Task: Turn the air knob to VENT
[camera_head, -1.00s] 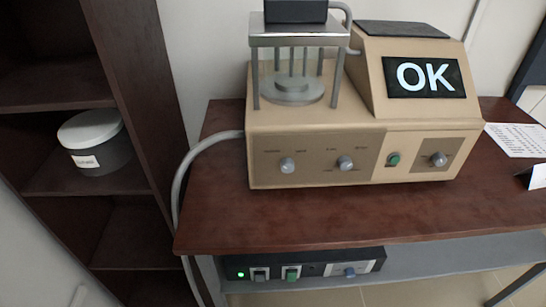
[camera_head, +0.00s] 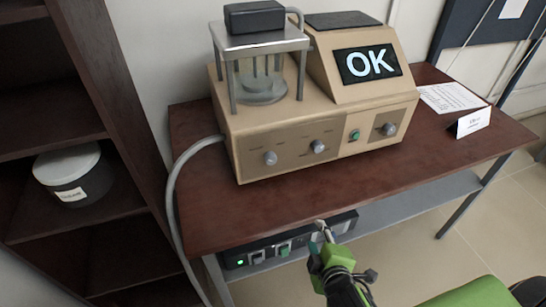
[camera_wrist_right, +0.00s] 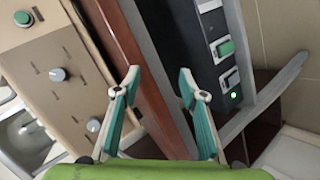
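The tan machine (camera_head: 345,165) stands on the brown table, its screen (camera_head: 367,62) reading "OK". Its front has pale knobs at the left (camera_head: 270,158), middle (camera_head: 318,146) and right (camera_head: 389,129). Their labels are too small to read, so I cannot tell which is the air knob. Two knobs show in the right wrist view, an upper one (camera_wrist_right: 58,74) and a lower one (camera_wrist_right: 93,125). My right gripper (camera_head: 322,228) is at the table's front edge, below and apart from the knobs. In its wrist view the fingers (camera_wrist_right: 157,88) are spread and empty. My left gripper is out of view.
A black control box (camera_head: 290,243) with switches and a lit green lamp sits under the tabletop. A green button (camera_head: 355,134) is between the middle and right knobs. A dark shelf (camera_head: 95,150) with a lidded jar (camera_head: 75,175) stands left. Bare tabletop (camera_head: 400,165) lies before the machine.

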